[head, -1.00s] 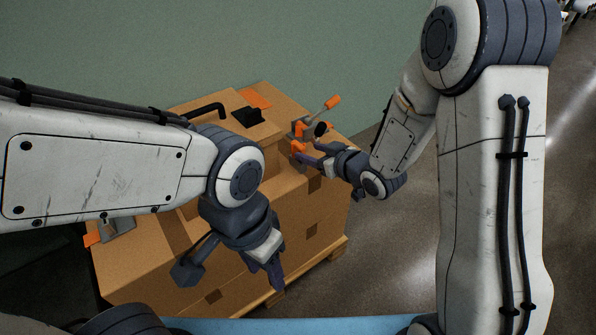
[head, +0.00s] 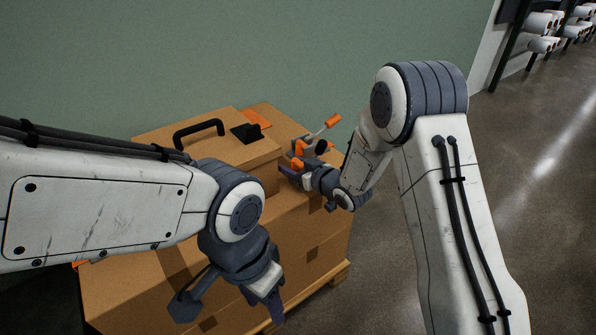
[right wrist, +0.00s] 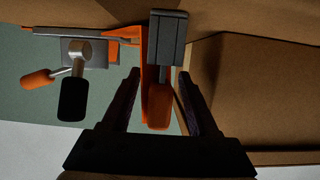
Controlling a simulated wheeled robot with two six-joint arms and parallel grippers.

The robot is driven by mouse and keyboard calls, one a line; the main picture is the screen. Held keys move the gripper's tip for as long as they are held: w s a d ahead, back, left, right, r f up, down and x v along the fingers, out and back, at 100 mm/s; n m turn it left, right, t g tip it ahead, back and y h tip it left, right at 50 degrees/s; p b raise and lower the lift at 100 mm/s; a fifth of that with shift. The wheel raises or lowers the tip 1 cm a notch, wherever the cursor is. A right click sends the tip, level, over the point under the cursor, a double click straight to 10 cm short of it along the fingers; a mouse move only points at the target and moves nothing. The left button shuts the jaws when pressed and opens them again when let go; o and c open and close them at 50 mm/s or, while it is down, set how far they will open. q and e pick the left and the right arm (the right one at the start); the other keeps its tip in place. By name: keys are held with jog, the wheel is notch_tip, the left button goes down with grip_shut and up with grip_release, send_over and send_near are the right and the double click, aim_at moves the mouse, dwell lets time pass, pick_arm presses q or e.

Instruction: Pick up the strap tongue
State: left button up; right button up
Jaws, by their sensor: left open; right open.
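The strap tongue (right wrist: 159,106) is an orange tab hanging below a dark grey block (right wrist: 168,40) in the right wrist view. My right gripper (right wrist: 162,82) is open, with one dark finger on each side of the tongue. I see gaps beside the tongue, and no clear contact. In the head view, my right gripper (head: 290,173) is at the box's right side, next to an orange part (head: 297,163); its fingers are partly hidden there. My left gripper (head: 264,302) is open and empty, pointing down in front of the boxes.
A tool with an orange-ended lever (head: 332,122) and a black knob (head: 321,146) stands just beyond my right gripper. Cardboard boxes (head: 310,225) sit on a wooden pallet (head: 338,277). A black handle (head: 198,129) stands on top. Open floor lies to the right.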

jog(key=shift+w+a+f, duration=0.1)
jog(key=shift+w+a, duration=0.05)
jog(key=shift+w, duration=0.05)
grip_shut()
